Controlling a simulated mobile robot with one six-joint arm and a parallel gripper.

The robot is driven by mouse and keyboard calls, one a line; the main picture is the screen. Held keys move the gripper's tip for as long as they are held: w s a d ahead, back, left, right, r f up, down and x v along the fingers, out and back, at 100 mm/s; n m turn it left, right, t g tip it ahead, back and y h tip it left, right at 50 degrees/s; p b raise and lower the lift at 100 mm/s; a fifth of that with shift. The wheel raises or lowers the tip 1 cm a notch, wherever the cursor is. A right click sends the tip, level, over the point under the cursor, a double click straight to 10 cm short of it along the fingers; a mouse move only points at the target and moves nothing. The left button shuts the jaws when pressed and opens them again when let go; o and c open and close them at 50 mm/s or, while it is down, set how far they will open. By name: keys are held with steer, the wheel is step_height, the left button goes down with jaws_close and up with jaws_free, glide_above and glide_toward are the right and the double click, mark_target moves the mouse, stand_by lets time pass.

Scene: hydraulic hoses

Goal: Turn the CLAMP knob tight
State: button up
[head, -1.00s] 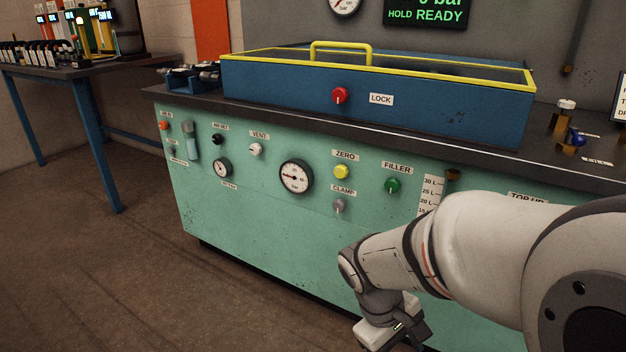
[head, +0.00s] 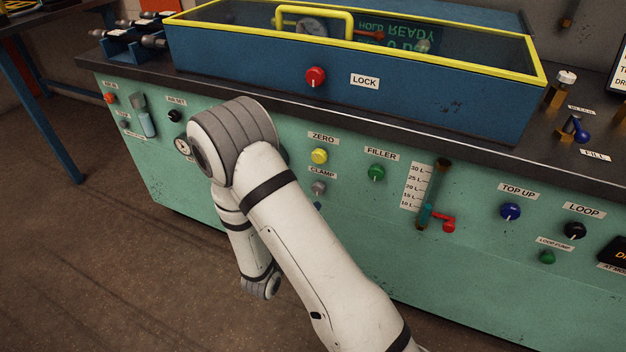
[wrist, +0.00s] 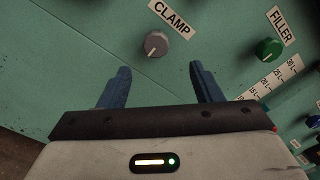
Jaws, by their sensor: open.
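The CLAMP knob (head: 319,188) is small, round and grey, on the green front panel below its CLAMP label (head: 322,173). In the wrist view the knob (wrist: 156,44) shows a white pointer line and sits ahead of my gripper (wrist: 160,74), between the lines of the two blue fingers. My gripper is open and empty, and the fingers appear apart from the knob. In the head view my arm hides most of the gripper; a small blue piece just below the knob may be a fingertip.
The yellow ZERO knob (head: 319,156) is just above the CLAMP knob. The green FILLER knob (head: 376,172) is to the right, beside the level gauge (head: 431,196) with its red valve handle (head: 447,224). The counter edge and blue LOCK box (head: 250,65) stand above.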

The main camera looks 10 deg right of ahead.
mark_target(318, 191)
steer(key=x, duration=0.4)
steer(key=b+x, duration=0.1)
steer(key=x, duration=0.2)
steer(key=shift+w+f, duration=0.1)
steer(key=shift+w, duration=0.4)
steer(key=shift+c, duration=0.5)
steer(key=shift+s+b, duration=0.1)
steer(key=shift+b, duration=0.2)
steer(key=c, duration=0.9)
